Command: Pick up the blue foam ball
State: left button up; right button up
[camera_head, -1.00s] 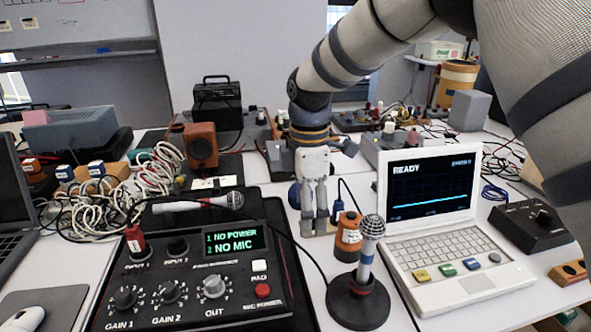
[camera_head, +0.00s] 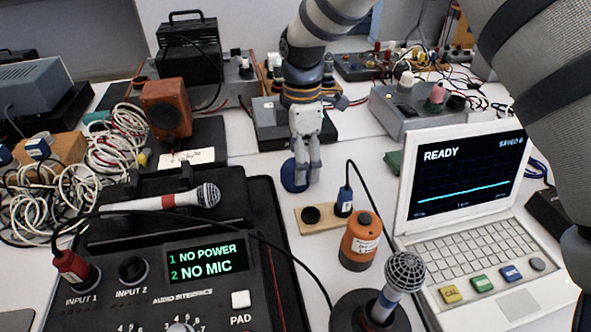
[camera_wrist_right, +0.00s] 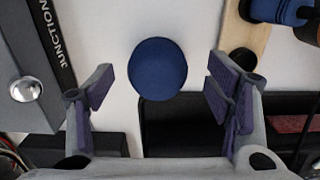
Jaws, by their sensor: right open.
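The blue foam ball (camera_head: 291,176) sits on the white table in the middle of the head view, partly hidden behind my right gripper (camera_head: 308,180). In the right wrist view the ball (camera_wrist_right: 157,68) appears round and dark blue, centred between the two open fingers of my right gripper (camera_wrist_right: 160,95) and a little beyond them. Clear gaps show on both sides, and neither finger appears to touch it. The gripper points down and is empty. My left gripper is not in view.
A wooden block (camera_head: 310,227) with a black socket and a blue plug, and an orange canister (camera_head: 360,242), stand nearby. A grey box (camera_wrist_right: 28,78) lies left of the ball in the wrist view. A microphone (camera_head: 404,273), laptop (camera_head: 470,190) and audio interface (camera_head: 190,285) are in front.

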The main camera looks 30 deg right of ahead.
notch_tip(320, 180, down, 4)
jog(key=shift+w+a+f, duration=0.1)
jog(key=shift+w+f, duration=0.05)
jog(key=c, duration=1)
jog(key=shift+o, duration=0.2)
